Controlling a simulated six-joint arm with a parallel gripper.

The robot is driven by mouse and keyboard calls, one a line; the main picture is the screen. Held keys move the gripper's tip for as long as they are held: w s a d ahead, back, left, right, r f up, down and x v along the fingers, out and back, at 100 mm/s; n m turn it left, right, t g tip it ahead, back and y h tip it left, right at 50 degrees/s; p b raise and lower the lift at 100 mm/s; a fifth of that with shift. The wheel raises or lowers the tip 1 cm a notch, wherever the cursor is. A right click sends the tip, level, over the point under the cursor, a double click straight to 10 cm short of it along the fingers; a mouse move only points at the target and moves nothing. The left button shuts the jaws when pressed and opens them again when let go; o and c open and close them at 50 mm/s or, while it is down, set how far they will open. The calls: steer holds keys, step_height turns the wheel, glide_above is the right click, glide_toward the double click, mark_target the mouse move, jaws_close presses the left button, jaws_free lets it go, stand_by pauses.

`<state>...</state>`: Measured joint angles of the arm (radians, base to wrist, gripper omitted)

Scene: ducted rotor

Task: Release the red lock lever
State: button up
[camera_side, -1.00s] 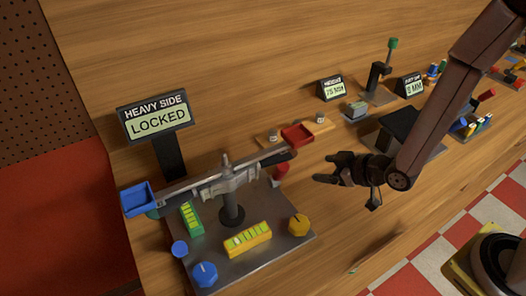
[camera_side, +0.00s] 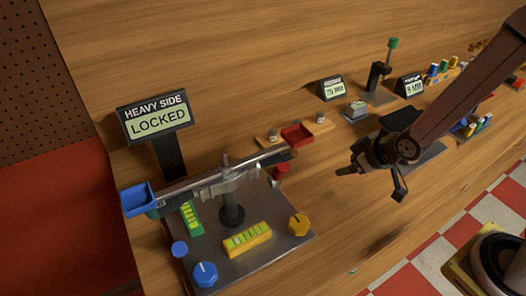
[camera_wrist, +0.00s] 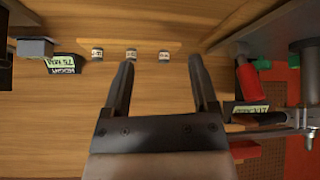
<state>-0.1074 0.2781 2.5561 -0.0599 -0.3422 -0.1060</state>
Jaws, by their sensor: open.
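The red lock lever (camera_side: 281,171) stands at the back right of the grey balance base (camera_side: 262,262), under the right end of the beam (camera_side: 215,182). A red cylinder, likely its handle (camera_wrist: 248,77), shows right of the fingers in the wrist view. The sign (camera_side: 157,119) reads "HEAVY SIDE LOCKED". My gripper (camera_side: 350,170) is open and empty, above the table to the right of the lever and apart from it. Its two fingers (camera_wrist: 163,75) are spread in the wrist view, with wood between them.
Small weights (camera_wrist: 131,54) stand on a wooden strip. Bare table lies in front of my gripper.

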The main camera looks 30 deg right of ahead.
steer(key=s+d+r+m+g+h, duration=0.1)
steer(key=s+d+r+m+g, duration=0.2)
steer(key=s, duration=0.3)
steer(key=shift+s+d+r+g, duration=0.35)
steer(key=shift+d+g, duration=0.2)
steer(key=shift+g, duration=0.35)
